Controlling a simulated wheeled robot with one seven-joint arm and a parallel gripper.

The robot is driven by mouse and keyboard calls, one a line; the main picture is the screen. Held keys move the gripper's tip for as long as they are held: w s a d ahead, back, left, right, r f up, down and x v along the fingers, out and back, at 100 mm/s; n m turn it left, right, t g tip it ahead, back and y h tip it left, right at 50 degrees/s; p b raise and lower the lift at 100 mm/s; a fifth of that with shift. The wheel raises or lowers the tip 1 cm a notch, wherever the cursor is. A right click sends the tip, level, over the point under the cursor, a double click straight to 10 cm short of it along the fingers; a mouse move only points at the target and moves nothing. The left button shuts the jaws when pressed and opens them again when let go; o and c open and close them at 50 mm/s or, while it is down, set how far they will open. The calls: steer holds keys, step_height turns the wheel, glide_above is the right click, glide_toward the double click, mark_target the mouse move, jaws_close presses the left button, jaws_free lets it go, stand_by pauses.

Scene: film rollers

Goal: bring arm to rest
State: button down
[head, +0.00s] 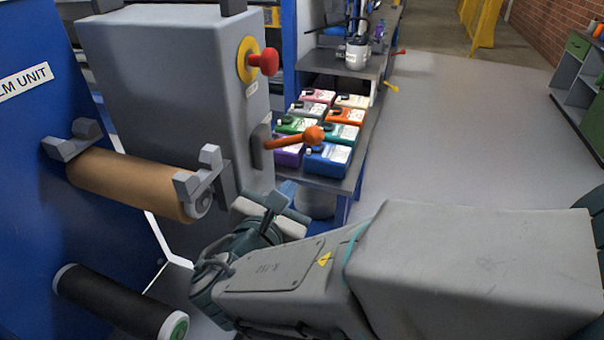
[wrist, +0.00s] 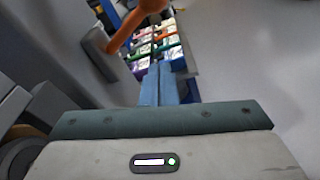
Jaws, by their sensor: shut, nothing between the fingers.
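My gripper (head: 276,203) is at the middle of the head view, at the end of my grey arm, just below the orange-handled lever (head: 296,138) on the grey machine box. In the wrist view my gripper's fingers (wrist: 165,68) are together with nothing between them. The orange lever (wrist: 140,20) shows beyond them at the upper left. A brown film roller (head: 130,182) sits in brackets on the blue film unit (head: 30,130), left of my gripper. A black roller (head: 115,300) is lower on the same unit.
A red stop button (head: 264,62) on a yellow ring juts from the grey machine box (head: 165,80). A shelf of several coloured ink containers (head: 327,158) stands behind my gripper. The floor (head: 450,130) to the right is clear up to a green cabinet (head: 585,85).

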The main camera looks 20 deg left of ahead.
stand_by(0.3)
steer(key=w+d+f+m+g+h+p, duration=0.15)
steer(key=d+m+g+h, duration=0.35)
steer(key=d, duration=0.6)
steer(key=w+d+f+m+g+h+p, duration=0.1)
steer(key=w+d+m+g+h, duration=0.1)
steer(key=d+m, duration=0.7)
steer(key=s+d+m+g+y+p, duration=0.1)
steer(key=s+d+m+g+y, duration=0.2)
steer(key=d+m, duration=0.3)
steer(key=s+d+m+g+y+p, duration=0.2)
steer(key=s+d+m, duration=0.3)
steer(key=m, duration=0.8)
steer(key=shift+s+d+g+y, duration=0.15)
steer(key=shift+d+g+y, duration=0.55)
steer(key=shift+g, duration=0.1)
